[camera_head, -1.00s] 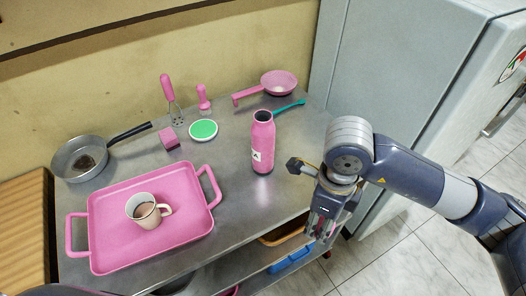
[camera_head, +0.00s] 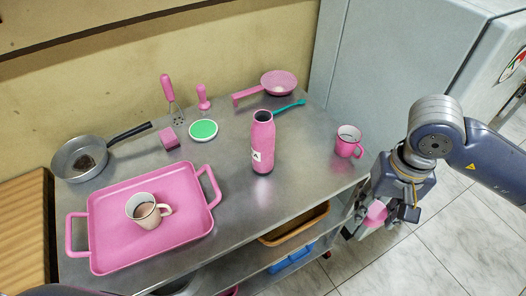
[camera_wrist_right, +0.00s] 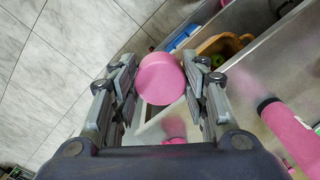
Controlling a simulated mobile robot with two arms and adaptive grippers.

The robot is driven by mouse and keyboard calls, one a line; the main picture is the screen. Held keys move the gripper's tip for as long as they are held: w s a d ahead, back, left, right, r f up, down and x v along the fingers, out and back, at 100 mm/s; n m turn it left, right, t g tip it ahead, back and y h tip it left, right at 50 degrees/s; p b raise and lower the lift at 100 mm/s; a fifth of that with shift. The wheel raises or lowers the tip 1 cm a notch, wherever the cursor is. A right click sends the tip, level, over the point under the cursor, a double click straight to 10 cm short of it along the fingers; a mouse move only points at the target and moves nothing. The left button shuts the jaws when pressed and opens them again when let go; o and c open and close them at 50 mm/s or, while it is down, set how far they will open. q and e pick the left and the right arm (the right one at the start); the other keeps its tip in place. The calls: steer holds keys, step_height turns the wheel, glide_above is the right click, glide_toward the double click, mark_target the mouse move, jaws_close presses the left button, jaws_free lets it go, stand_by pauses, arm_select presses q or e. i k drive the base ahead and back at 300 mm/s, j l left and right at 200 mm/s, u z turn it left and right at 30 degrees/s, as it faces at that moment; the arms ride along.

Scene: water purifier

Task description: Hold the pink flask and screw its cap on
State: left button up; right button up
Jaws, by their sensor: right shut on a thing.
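The pink flask (camera_head: 263,146) stands upright on the metal table with its dark mouth open and uncovered. It also shows at the right edge of the right wrist view (camera_wrist_right: 290,135). My right gripper (camera_head: 380,216) is off the table's right end, over the floor, apart from the flask. It is shut on a pink round cap (camera_wrist_right: 160,80), which sits between its fingers in the right wrist view. The cap also shows in the head view (camera_head: 376,211), partly hidden by the fingers. My left gripper is not in view.
A pink mug (camera_head: 346,148) stands near the table's right edge, between flask and right gripper. A pink tray (camera_head: 110,232) with a cup (camera_head: 146,214) fills the left front. Pans and utensils stand along the back. A grey fridge (camera_head: 400,65) is behind right.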

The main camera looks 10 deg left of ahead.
mark_target(262, 129)
steer(key=u, duration=0.25)
steer(key=l+u, duration=0.5)
steer(key=k+l+u, duration=0.15)
steer(key=l+u, duration=0.3)
steer(key=k+l+u, duration=0.15)
steer(key=l+u, duration=0.15)
steer(key=u, duration=0.2)
steer(key=k+l, duration=0.25)
steer(key=l, duration=0.2)
steer(key=k+l+u, duration=0.1)
steer(key=k+l, duration=0.2)
steer(key=l, duration=0.1)
